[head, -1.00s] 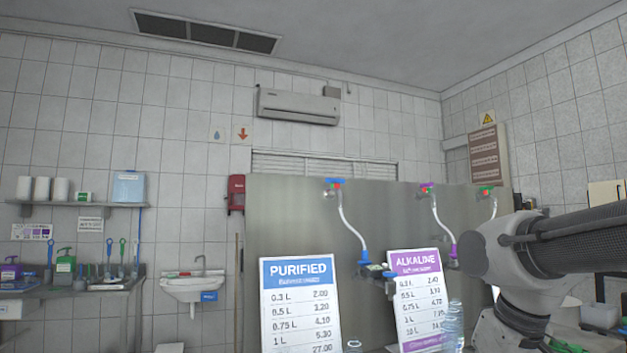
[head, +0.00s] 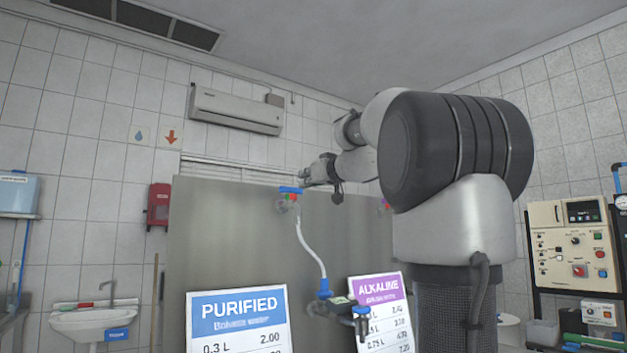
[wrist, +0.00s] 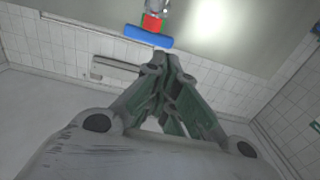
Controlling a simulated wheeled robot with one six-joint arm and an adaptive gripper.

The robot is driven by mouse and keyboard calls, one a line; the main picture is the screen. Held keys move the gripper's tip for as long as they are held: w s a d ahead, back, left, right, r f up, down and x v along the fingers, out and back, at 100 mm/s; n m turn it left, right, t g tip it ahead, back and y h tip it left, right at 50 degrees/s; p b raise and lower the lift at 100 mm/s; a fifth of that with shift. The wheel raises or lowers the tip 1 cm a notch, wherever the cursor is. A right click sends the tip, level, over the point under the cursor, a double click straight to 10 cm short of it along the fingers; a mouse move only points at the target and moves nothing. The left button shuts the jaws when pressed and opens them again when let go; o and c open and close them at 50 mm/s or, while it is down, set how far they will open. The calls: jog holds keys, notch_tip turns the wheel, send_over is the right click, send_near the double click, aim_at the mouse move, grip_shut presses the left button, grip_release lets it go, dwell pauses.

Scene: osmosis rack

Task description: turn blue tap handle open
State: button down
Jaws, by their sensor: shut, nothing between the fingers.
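The blue tap handle (head: 291,190) is a short flat bar lying crosswise on the tap at the top of the grey panel (head: 232,250), above the PURIFIED sign (head: 238,305). In the wrist view the blue handle (wrist: 149,37) shows just beyond my fingertips, with a red part and metal tap body behind it. My gripper (head: 304,176) is shut and empty. It is close to the right end of the handle in the head view. In the wrist view my gripper (wrist: 164,57) has its tips together near the bar; whether they touch it I cannot tell.
A white hose (head: 311,245) runs down from the tap to a blue fitting (head: 323,289). The ALKALINE sign (head: 376,287) stands to the right. My arm hides most of the panel's right side and its other taps. An air conditioner (head: 237,108) hangs on the wall behind.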

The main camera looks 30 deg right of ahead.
aim_at(291, 191)
jog(key=w, duration=0.8)
jog(key=shift+w+a, duration=0.15)
jog(key=shift+w, duration=0.25)
